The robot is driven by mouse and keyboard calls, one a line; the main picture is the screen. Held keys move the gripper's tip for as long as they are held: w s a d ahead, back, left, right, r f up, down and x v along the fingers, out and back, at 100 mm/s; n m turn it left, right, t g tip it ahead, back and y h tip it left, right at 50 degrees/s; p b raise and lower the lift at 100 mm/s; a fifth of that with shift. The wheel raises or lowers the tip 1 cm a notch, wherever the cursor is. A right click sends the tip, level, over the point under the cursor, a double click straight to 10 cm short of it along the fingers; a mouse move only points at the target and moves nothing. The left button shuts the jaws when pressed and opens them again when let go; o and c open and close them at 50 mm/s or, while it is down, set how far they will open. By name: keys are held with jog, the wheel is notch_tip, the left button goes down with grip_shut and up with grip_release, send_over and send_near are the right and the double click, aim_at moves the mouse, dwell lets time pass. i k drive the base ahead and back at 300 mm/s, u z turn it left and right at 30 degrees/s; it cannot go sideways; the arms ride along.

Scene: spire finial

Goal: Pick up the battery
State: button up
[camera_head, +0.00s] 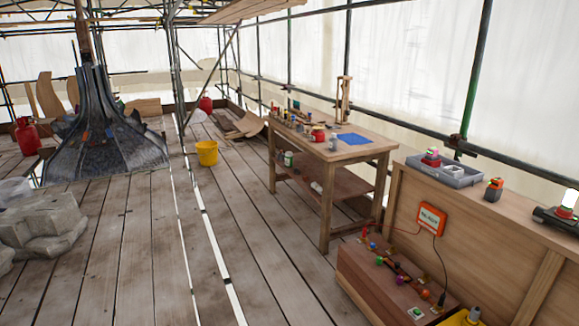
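A small dark grey block with an orange top (494,189) stands on the wooden ledge at the right and looks like the battery. It is apart from the things on either side of it. No other thing can be told as a battery for sure at this size. My gripper is not in view.
A grey tray (447,171) with a red-topped item stands left of the block. A black unit (556,219) with a lit white lamp stands to its right. Below are an orange box (431,218) and a wooden chest (372,279). A workbench (360,152) stands behind; plank floor is open.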

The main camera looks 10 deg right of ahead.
aim_at(432, 153)
jog(key=u, duration=0.45)
jog(key=i, duration=2.3)
jog(key=z, duration=0.65)
jog(key=i, duration=1)
jog(key=z, duration=0.45)
